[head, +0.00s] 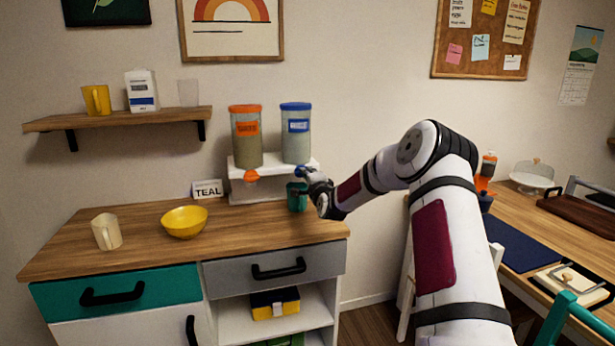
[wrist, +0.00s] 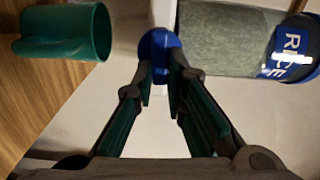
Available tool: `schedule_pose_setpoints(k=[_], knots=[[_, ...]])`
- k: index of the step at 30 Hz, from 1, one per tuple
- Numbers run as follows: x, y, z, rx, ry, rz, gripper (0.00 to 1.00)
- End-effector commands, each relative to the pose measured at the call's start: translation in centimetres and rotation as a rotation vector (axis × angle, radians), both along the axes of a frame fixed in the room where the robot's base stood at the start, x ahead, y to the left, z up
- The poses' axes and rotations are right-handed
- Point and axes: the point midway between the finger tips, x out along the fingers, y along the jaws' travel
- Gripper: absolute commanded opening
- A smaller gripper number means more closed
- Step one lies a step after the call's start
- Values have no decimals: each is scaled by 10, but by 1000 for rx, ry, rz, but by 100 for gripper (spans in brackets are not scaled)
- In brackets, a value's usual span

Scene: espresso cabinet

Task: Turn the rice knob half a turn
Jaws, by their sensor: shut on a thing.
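The dispenser's white stand (head: 235,189) holds two clear canisters at the back of the cabinet. The rice canister (head: 296,140) has a blue lid; in the wrist view its blue label (wrist: 291,42) reads RICE. The blue rice knob (wrist: 158,45) is on the stand's front below it, and shows small in the head view (head: 300,171). My gripper (wrist: 160,75) is shut on the blue knob, one finger on each side. A teal mug (head: 297,197) stands below the knob; in the wrist view the mug (wrist: 70,35) is at the left, apart from my fingers.
An orange-lidded canister (head: 246,135) with an orange knob (head: 251,176) is to the left. A TEAL card (head: 207,189), yellow bowl (head: 184,222) and cream mug (head: 106,231) stand on the cabinet top (head: 150,247). The front right of the top is clear.

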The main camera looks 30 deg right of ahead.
Motion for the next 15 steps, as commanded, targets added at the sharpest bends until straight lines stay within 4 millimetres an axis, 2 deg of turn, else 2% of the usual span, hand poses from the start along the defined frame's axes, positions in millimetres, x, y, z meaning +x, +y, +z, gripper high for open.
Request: schedule_pose_setpoints(k=[15], knots=[[0,-2,0,58,-19,-3,0]])
